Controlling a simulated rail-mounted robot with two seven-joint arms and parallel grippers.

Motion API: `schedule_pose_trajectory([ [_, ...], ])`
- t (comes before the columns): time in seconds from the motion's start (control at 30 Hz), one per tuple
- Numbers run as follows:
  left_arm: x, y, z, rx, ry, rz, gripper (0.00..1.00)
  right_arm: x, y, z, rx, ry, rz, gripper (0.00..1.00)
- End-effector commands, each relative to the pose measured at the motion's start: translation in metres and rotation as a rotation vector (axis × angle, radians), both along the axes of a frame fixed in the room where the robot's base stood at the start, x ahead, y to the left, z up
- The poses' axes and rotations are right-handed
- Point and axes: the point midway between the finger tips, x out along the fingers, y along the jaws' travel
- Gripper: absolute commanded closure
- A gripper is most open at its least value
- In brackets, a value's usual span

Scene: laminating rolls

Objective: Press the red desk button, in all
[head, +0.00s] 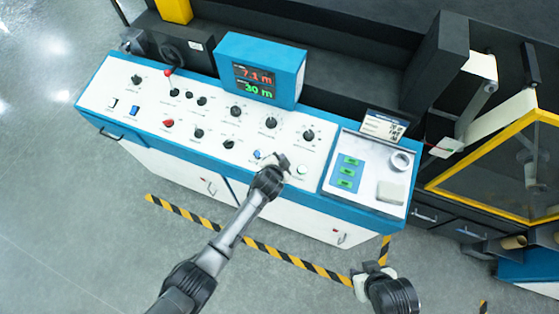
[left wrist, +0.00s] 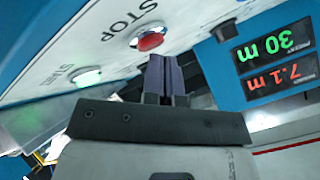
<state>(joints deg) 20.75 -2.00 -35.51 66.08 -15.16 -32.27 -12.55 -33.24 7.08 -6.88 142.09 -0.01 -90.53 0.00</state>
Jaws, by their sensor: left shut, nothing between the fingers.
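In the left wrist view a red button (left wrist: 150,40) marked STOP sits in a pale ring on the white desk panel. Beside it is a lit green START button (left wrist: 88,78). My left gripper (left wrist: 166,60) is shut and empty, its fingertips close to the red button; I cannot tell whether they touch it. In the head view my left gripper (head: 282,161) is over the panel's front edge, between a blue button (head: 257,155) and a pale green button (head: 302,170), and hides the STOP button. My right arm (head: 388,290) shows at the bottom right; its finger state is unclear.
The white control panel (head: 215,115) also has a red knob (head: 168,123) at left and several black knobs. A blue display box (head: 285,60) rises behind it. A tray (head: 368,205) with pads and tape is at right. Open floor (head: 80,220) lies in front.

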Motion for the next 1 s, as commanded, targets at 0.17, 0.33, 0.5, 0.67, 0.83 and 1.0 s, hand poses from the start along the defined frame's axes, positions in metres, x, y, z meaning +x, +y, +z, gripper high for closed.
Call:
schedule_pose_trajectory([
  [0.17,0.000,0.000,-0.002,0.000,0.000,0.000,1.00,0.000,-0.001,-0.002,-0.003,0.000,0.002,0.57],
  [0.33,0.001,0.000,-0.005,0.000,0.000,0.000,1.00,0.000,-0.001,-0.004,-0.002,0.000,0.001,0.57],
  [0.5,0.001,0.000,-0.004,0.000,0.000,0.000,1.00,0.000,0.000,-0.003,0.000,0.000,0.000,0.57],
  [0.67,0.001,0.000,-0.004,0.001,0.001,0.001,1.00,0.000,0.001,-0.002,0.004,0.000,-0.003,0.57],
  [0.83,0.000,0.000,0.001,0.001,0.001,0.001,1.00,0.000,0.002,0.003,0.008,0.000,-0.005,0.57],
  [1.0,-0.001,0.001,0.009,0.000,0.000,0.000,1.00,0.000,0.002,0.012,0.008,0.000,-0.005,0.57],
])
